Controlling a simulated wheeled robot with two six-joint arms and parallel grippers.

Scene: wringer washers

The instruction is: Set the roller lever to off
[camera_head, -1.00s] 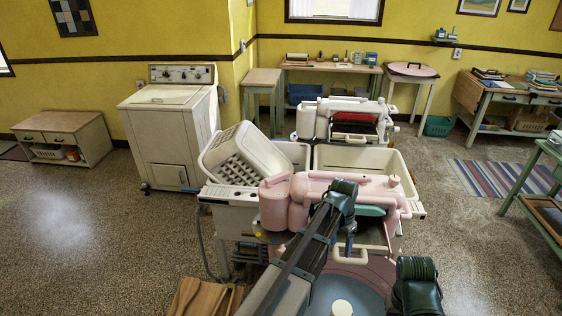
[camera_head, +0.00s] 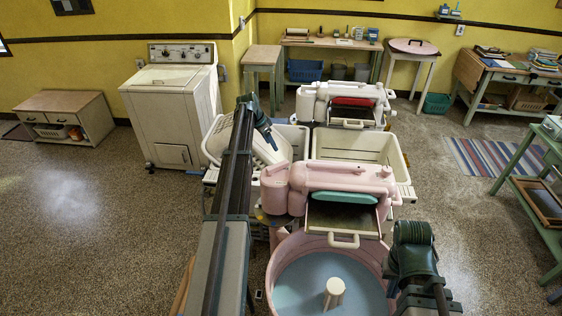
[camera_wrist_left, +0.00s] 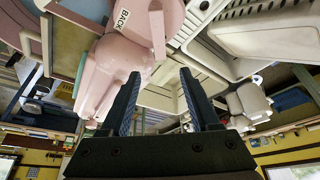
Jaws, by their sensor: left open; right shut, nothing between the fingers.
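The pink wringer (camera_head: 345,176) stands over a round pink tub (camera_head: 283,262) with blue-grey inside. In the left wrist view its pink housing (camera_wrist_left: 112,62) carries a "BACK" label (camera_wrist_left: 122,18), and a slim pink bar (camera_wrist_left: 157,30), apparently the lever, stands beside the label. I cannot read its setting.
A white wringer (camera_head: 345,104) stands behind the pink one. Cream rinse tubs (camera_head: 400,172) and a tilted white basket (camera_head: 222,135) lie between them. A cream washer (camera_head: 165,112) stands at left.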

